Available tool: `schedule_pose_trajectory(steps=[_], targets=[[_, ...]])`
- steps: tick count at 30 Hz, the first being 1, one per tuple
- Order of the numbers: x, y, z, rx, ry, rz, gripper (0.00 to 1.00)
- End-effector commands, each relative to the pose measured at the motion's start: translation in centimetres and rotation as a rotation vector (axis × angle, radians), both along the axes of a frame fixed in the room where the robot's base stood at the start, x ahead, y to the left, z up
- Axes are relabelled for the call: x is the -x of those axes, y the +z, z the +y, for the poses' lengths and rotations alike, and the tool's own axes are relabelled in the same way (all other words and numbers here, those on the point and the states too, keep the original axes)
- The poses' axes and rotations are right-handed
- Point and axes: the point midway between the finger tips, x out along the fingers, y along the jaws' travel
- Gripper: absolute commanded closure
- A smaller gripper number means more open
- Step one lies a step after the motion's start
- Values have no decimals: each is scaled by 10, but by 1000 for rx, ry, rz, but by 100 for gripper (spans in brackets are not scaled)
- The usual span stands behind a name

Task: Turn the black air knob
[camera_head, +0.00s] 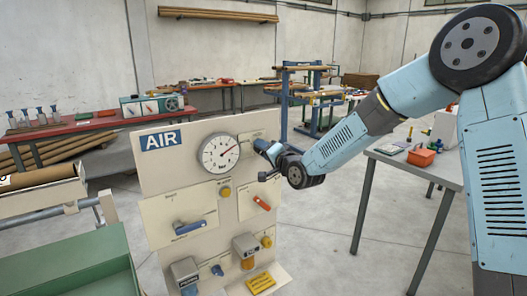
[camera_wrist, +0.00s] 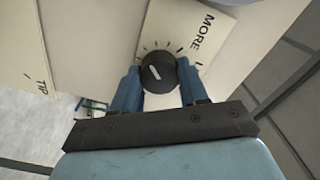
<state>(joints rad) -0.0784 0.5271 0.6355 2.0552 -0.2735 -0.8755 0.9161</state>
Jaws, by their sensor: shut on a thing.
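The black air knob (camera_wrist: 158,72) is round with a white pointer line and sits on a plate marked MORE, with dark tick marks around it. In the wrist view my gripper (camera_wrist: 158,82) has one blue finger on each side of the knob and is shut on it. In the head view my gripper (camera_head: 266,160) is at the right edge of the AIR panel (camera_head: 180,108), right of the round gauge. The knob is hidden there behind my gripper and wrist.
The panel also bears a white gauge (camera_head: 219,153), a blue lever (camera_head: 188,227), an orange-red lever (camera_head: 262,203) and yellow knobs below. A green bin (camera_head: 75,265) stands at the lower left. A grey table (camera_head: 430,170) with a red box stands at the right.

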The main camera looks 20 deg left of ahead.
Motion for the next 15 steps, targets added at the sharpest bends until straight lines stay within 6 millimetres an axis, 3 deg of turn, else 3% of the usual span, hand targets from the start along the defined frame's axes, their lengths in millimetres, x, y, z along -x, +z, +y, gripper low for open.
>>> schedule_pose_trajectory(steps=[4,5,12,15], targets=[[-3,-2,-4,3,-7,3,87],[-3,-2,-4,3,-7,3,56],[-2,-1,-2,2,-4,2,33],[-1,-1,-2,2,-3,0,31]])
